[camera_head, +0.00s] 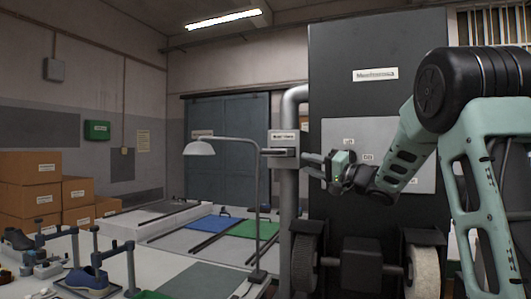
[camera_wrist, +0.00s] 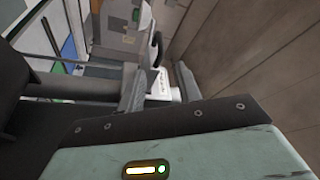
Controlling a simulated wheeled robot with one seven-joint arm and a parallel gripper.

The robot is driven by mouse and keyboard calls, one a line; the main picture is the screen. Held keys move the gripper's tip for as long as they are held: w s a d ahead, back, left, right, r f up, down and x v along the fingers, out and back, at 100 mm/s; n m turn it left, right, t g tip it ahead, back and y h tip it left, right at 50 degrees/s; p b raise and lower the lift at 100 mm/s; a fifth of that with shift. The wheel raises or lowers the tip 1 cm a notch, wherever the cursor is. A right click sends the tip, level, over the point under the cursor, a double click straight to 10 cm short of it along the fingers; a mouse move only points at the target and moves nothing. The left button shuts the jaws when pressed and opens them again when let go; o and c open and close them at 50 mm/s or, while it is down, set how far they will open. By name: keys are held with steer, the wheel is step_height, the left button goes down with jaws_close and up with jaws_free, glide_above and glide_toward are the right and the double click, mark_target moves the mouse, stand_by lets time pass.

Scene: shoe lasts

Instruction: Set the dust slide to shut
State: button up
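The dust slide (camera_head: 280,152) is a small grey housing with a dark plate, set across the grey vertical pipe left of the black machine. A white label (camera_head: 283,137) sits on top of it; its wording is too small to read. My gripper (camera_head: 307,163) points left, just right of the slide, with its fingers apart. In the wrist view my gripper (camera_wrist: 162,88) shows two separated dark fingertips, with a pale labelled part between or behind them. I cannot tell whether they touch the slide, or how far the slide is pushed in.
The black machine (camera_head: 378,75) stands close behind my arm, with brush wheels (camera_head: 424,270) below. A lamp (camera_head: 199,148) on a thin post stands left of the pipe. A bench (camera_head: 165,272) carries shoes (camera_head: 88,280) on stands. Cardboard boxes (camera_head: 30,168) are stacked far left.

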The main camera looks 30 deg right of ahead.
mark_target(270, 153)
steer(key=p+x, duration=0.5)
steer(key=x, duration=1)
steer(key=shift+w+a+p, duration=0.1)
steer(key=shift+w+p, duration=0.15)
steer(key=shift+p, duration=0.05)
